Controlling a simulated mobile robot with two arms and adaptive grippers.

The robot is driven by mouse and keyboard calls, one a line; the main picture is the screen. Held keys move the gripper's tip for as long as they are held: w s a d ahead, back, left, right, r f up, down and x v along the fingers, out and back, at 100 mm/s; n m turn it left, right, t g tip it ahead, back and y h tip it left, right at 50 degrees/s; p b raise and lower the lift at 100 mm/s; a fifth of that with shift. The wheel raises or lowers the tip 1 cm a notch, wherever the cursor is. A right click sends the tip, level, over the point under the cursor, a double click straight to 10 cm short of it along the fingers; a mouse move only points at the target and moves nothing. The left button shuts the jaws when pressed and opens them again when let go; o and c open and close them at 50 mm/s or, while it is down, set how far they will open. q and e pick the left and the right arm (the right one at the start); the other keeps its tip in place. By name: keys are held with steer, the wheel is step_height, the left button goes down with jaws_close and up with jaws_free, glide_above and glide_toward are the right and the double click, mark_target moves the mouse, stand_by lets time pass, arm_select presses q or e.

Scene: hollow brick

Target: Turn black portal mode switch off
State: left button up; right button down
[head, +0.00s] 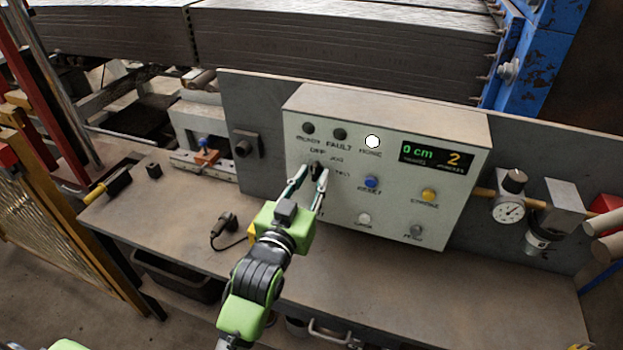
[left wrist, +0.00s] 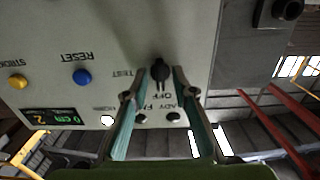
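The black mode switch (head: 316,170) is a small knob on the light grey control panel (head: 300,103), among small labels such as OFF and TEST. My left gripper (head: 313,177) reaches up to it from below, with one finger on each side. In the left wrist view the knob (left wrist: 160,71) sits between the two fingertips of the gripper (left wrist: 160,74), with small gaps showing, so the gripper looks open around it. The knob's exact pointing direction is hard to tell. The label OFF reads upside down just below the knob there. My right gripper is not in view.
Right of the switch are a blue button (head: 371,182), a yellow button (head: 429,195), a lit white lamp (head: 372,142) and a display (head: 436,156). A pressure gauge (head: 509,211) stands farther right. The bench (head: 400,290) is mostly clear in front of the panel.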

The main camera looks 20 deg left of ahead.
arm_select(q)
steer(key=s, duration=1.2)
steer(key=shift+a, duration=0.2)
